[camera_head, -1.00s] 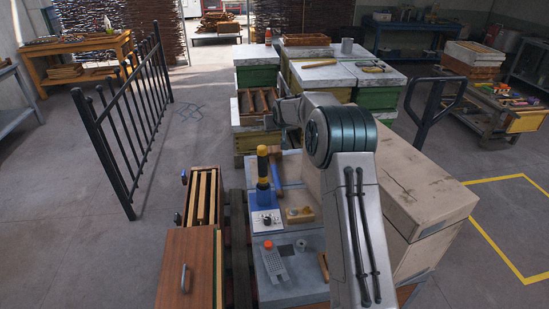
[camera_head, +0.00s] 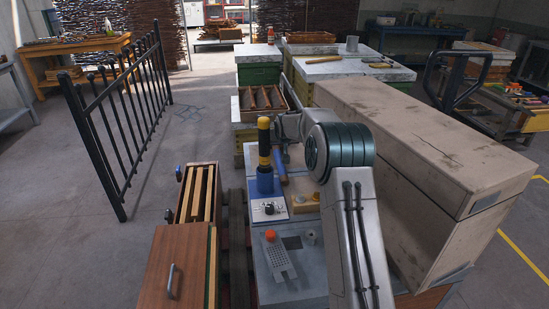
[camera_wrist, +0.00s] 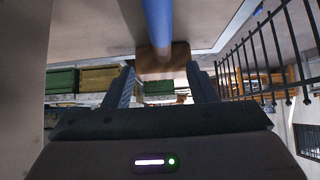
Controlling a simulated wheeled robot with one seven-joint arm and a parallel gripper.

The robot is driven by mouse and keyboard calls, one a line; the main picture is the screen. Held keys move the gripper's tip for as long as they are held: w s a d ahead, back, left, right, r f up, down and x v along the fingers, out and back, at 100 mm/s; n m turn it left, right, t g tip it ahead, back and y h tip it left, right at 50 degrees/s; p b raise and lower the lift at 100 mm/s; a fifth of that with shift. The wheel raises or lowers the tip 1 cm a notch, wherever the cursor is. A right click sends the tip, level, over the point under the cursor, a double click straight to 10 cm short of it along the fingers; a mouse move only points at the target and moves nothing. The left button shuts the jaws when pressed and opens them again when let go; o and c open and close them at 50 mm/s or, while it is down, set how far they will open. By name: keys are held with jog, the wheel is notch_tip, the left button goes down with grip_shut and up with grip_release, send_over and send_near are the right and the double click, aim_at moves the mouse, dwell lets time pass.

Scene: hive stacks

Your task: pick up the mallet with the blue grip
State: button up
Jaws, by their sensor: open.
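The mallet has a blue handle and a wooden head. In the head view its blue handle (camera_head: 282,167) shows just right of the yellow-and-black upright tool, partly hidden by my arm. In the wrist view the mallet's wooden head (camera_wrist: 163,60) shows between and just beyond my fingertips, with its blue handle running to the top edge. My gripper (camera_wrist: 160,72) is open, with a finger on either side of the head. I see no clear contact. My arm hides the gripper in the head view.
The yellow-and-black tool (camera_head: 264,150) stands on a blue base close left of the mallet. A remote with a red button (camera_head: 278,262) and a wooden block (camera_head: 304,203) lie nearer. A large beige box (camera_head: 420,150) crowds the right. A frame box (camera_head: 198,195) stands left.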

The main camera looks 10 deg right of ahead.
aim_at(277, 148)
jog(key=shift+s+a+f+p+x, duration=0.1)
jog(key=shift+p+x, duration=0.05)
jog(key=shift+x, duration=1.2)
jog(key=shift+s+a+f+p+x, duration=0.1)
jog(key=shift+p+x, duration=0.1)
jog(key=shift+x, duration=1.1)
jog(key=shift+s+p+x, duration=0.1)
jog(key=shift+p+x, duration=0.05)
jog(key=shift+x, duration=1.2)
jog(key=shift+r, duration=0.1)
grip_shut()
